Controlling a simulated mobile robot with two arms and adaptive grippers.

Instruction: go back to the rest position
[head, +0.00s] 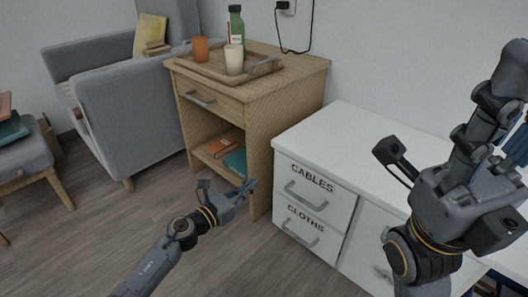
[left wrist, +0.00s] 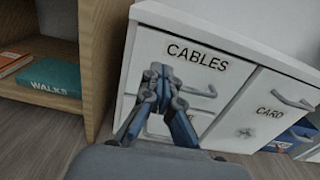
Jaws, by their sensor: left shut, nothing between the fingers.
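My left gripper (head: 246,187) is in front of the wooden cabinet and left of the white drawer unit, above the floor. In the left wrist view, its blue fingers (left wrist: 160,78) are together and empty, with the drawer labelled CABLES behind them. My right arm (head: 450,205) is bent up over the white desk at the right. Its fingers cannot be made out clearly.
The white drawer unit (head: 317,194) has CABLES and CLOTHS drawers, both shut. The wooden cabinet (head: 255,95) bears a tray (head: 262,70) with a green bottle (head: 236,25) and two cups. A grey armchair (head: 125,110) stands left. The floor (head: 90,235) is clear.

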